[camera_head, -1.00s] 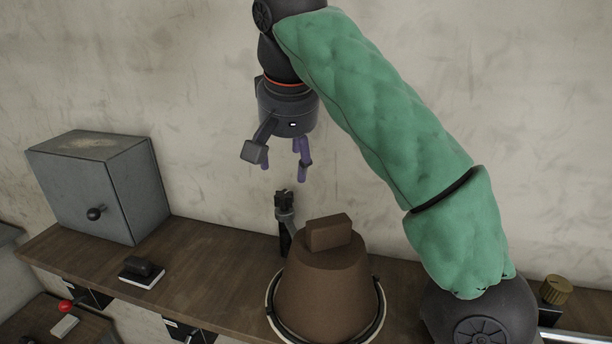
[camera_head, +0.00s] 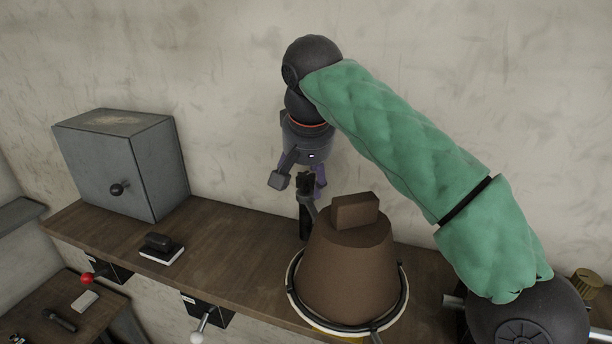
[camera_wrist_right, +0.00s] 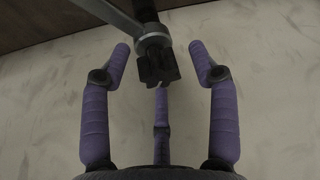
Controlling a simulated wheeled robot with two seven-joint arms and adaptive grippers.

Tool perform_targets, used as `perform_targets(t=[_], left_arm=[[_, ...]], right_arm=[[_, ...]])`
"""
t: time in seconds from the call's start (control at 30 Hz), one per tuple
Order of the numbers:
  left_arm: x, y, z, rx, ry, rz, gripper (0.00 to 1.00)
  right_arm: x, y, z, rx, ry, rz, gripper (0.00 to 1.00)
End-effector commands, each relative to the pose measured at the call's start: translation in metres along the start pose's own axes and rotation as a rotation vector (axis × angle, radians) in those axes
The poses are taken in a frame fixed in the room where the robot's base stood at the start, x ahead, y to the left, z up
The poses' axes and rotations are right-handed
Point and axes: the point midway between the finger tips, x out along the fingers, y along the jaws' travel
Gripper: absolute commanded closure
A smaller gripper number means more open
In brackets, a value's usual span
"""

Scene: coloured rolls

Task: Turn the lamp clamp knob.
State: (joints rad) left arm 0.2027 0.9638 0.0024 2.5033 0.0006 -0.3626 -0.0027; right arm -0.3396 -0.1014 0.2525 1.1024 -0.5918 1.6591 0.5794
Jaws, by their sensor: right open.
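The lamp clamp knob is the dark lobed piece (camera_wrist_right: 158,66) at the end of the clamp in the right wrist view. It also shows as a dark upright piece (camera_head: 305,186) behind the brown lamp shade (camera_head: 346,262) in the head view. My right gripper (camera_wrist_right: 158,60) is open, with its purple fingers spread around the knob and a gap visible on both sides. In the head view the gripper (camera_head: 300,182) hangs down over the knob, and some fingers are partly hidden. My left gripper is not in view.
A grey metal box (camera_head: 125,165) with a round knob stands at the left of the wooden shelf (camera_head: 225,240). Levers with red and white ball ends stick out below. A brass knob (camera_head: 586,283) is at the right.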

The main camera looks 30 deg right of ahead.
Motion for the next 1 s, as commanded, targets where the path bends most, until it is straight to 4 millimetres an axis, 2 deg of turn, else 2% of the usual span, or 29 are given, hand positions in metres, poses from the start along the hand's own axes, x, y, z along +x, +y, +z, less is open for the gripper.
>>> perform_targets(t=[0.2,0.27,0.4,1.0], left_arm=[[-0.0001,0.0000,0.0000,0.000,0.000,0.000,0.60],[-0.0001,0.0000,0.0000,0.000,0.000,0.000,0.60],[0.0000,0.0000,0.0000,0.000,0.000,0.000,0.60],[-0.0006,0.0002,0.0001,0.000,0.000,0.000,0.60]], right_arm=[[0.0002,-0.0001,0.0001,0.000,0.000,0.000,0.39],[0.0002,-0.0001,0.0001,0.000,0.000,0.000,0.54],[0.0001,-0.0003,-0.0001,0.000,0.001,-0.001,0.91],[-0.0012,-0.0003,-0.0013,0.007,0.006,0.000,0.92]])
